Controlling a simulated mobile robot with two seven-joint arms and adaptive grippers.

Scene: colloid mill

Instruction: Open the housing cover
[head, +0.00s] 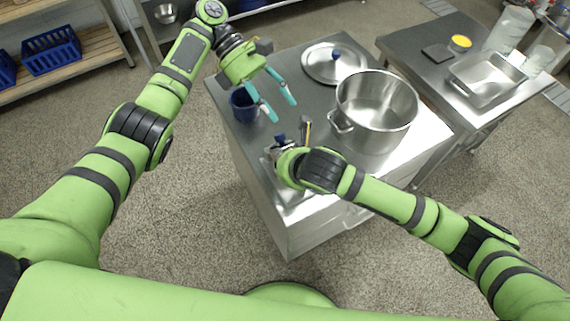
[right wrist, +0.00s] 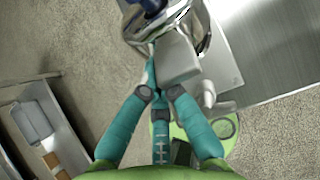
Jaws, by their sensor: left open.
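The colloid mill (head: 270,152) is a small shiny steel machine with a dark blue knob (head: 280,138), at the near left part of the steel worktable. My right arm hides much of it in the head view. In the right wrist view its steel body (right wrist: 195,35) and blue top are close ahead. I cannot tell which part is the housing cover. My right gripper (right wrist: 161,85) is at the mill, its teal fingers converging at a pale grey block (right wrist: 178,60); the tips are partly hidden. My left gripper (head: 279,108) is open and empty above the table, right of a blue mug.
The blue mug (head: 243,106) stands near the table's left edge. A large steel pot (head: 376,108) is on the right, with its lid (head: 334,63) lying behind it. A second table (head: 425,72) at right holds a steel tray (head: 486,78) and clear containers.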

